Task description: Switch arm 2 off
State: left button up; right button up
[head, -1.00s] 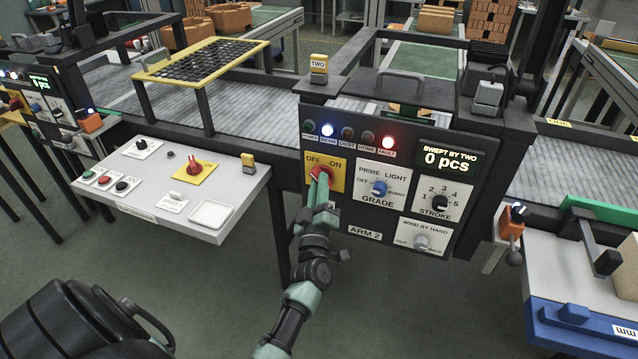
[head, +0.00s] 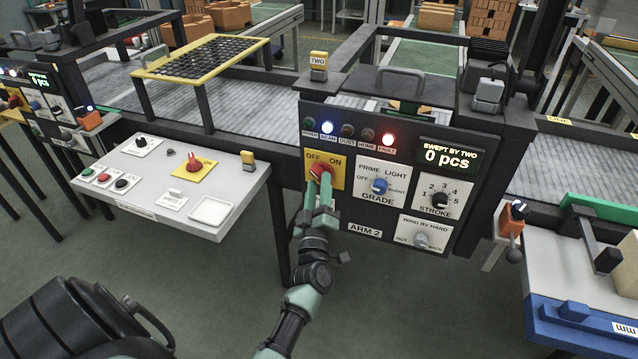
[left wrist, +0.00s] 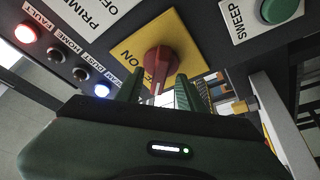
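The ARM 2 panel (head: 390,150) carries a red rotary switch (head: 320,170) on a yellow OFF/ON plate (head: 339,177). My left gripper (head: 318,189) is right in front of this switch. In the left wrist view, the fingers (left wrist: 160,91) stand apart on either side of the red knob (left wrist: 161,63), with a visible gap between them. The knob has a pale pointer mark at its lower end there; I cannot tell exactly which label it points to. The fingers cover part of the switch in the head view. My right gripper is not in view.
Beside the switch are the GRADE knob (head: 379,186), STROKE knob (head: 440,199) and WIND BY HAND knob (head: 421,240). The blue BEAM lamp (head: 327,129) and red FAULT lamp (head: 388,140) are lit. The display (head: 450,157) reads 0 pcs. A white console (head: 150,195) stands at left.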

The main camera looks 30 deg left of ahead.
pick_arm(q)
jog(key=v, duration=0.6)
jog(key=shift+s+d+b, duration=0.15)
jog(key=shift+s+b, duration=0.1)
jog(key=shift+b, duration=0.2)
jog(key=shift+f, duration=0.15)
jog(key=s+d+f+m+g+h, duration=0.2)
jog(key=d+f+m+h, duration=0.25)
jog(key=f, duration=0.75)
jog(key=s+d+f+m+g+h, duration=0.15)
jog(key=d+f+m+h, duration=0.35)
jog(key=f, duration=0.8)
jog(key=s+d+f+m+g, duration=0.2)
jog(key=s+d+f+g, duration=0.15)
jog(key=s+f, duration=0.5)
jog(key=s+d+f+m+g+h, duration=0.1)
jog(key=s+f+m+g+h, duration=0.3)
jog(key=s+f, duration=0.95)
jog(key=s+a+f+m+g+y, duration=0.1)
jog(key=s+a+f+g, duration=0.1)
jog(key=s, duration=0.8)
jog(key=s+a+f+m+g+y, duration=0.1)
jog(key=s+f+g, duration=0.3)
jog(key=s, duration=0.6)
jog(key=shift+a+f+y, duration=0.5)
jog(key=shift+a+y, duration=0.05)
